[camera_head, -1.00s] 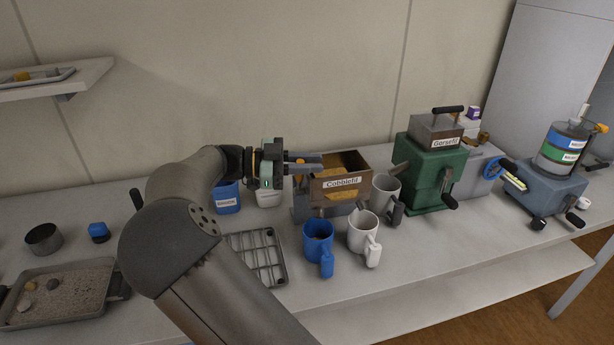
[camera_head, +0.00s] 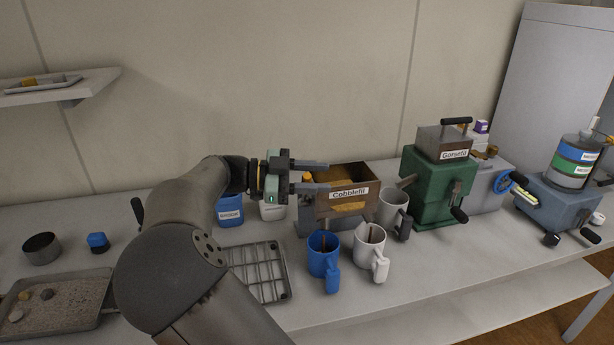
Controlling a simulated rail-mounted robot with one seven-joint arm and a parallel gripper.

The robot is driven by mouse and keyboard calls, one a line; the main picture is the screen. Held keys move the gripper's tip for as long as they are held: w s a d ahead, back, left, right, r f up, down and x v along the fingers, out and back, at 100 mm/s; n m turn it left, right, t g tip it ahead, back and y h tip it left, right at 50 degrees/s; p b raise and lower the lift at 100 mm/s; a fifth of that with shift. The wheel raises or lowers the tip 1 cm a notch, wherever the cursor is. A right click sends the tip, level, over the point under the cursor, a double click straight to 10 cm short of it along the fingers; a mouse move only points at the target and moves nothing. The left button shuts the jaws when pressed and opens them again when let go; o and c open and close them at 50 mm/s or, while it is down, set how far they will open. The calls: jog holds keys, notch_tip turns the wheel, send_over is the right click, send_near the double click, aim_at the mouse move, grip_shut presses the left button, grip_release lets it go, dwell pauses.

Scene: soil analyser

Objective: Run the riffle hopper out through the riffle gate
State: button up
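The riffle hopper (camera_head: 361,179) is an open brown box labelled "Cobblefil", with brown material in it, on a grey stand in the middle of the bench. An orange knob (camera_head: 308,178) stands at its left side; whether it belongs to the riffle gate is unclear. A blue mug (camera_head: 318,262) and a white mug (camera_head: 362,256) stand in front below it. A thin brown streak shows at each mug's mouth. My gripper (camera_head: 328,177) is at the hopper's upper left, fingers pointing right and spread apart. They hold nothing that I can see. The gate itself is hidden.
A grey mug (camera_head: 394,205) stands right of the hopper, close to a green machine (camera_head: 424,190) labelled "Gorsefil". A wire rack (camera_head: 262,270) lies in front left. A blue tub (camera_head: 229,211) and a white tub (camera_head: 272,209) stand behind my arm.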

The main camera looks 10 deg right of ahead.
jog(key=w+a+r, duration=0.1)
jog(key=w+a, duration=0.2)
jog(key=a, duration=1.4)
jog(key=shift+r+b, duration=0.15)
jog(key=shift+b, duration=0.25)
